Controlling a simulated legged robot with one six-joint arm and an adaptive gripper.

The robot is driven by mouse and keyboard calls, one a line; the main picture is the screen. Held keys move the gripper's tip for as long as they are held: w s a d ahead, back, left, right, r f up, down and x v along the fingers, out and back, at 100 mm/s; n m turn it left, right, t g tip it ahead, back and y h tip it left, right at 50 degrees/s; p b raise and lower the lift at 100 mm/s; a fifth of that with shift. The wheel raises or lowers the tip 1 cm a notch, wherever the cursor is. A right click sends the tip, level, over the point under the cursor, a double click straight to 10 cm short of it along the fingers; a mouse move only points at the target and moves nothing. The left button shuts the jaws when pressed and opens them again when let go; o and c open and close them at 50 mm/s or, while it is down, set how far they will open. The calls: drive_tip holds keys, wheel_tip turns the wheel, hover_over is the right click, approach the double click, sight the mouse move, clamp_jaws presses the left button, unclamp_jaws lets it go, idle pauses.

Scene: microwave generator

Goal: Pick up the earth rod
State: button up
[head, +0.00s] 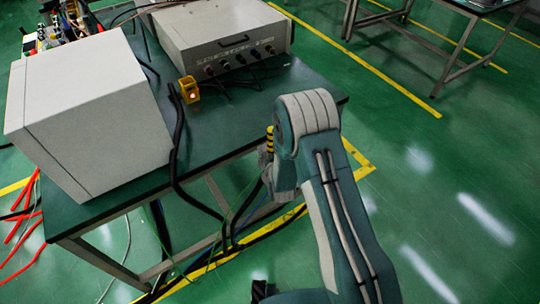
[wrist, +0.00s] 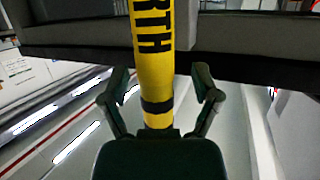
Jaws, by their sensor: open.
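The earth rod (wrist: 154,50) is yellow with black lettering ending in "RTH" and a black band low on it. In the wrist view it runs from the top edge down to just above my gripper's palm. My gripper (wrist: 160,86) is open, with one dark finger on each side of the rod and a gap to both. In the head view a short yellow and black piece of the rod (head: 269,139) shows at the table's right edge, just left of my arm. The rest of the rod and most of my gripper are hidden there.
Black cables hang over the table's front edge.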

drive_tip(key=shift+w+d, duration=0.1)
drive_tip(key=shift+d, duration=0.15)
drive_tip(key=shift+c, duration=1)
drive_tip(key=shift+a, duration=0.15)
clamp_jaws()
drive_tip(key=shift+r, duration=0.1)
drive_tip(key=shift+r, duration=5.65)
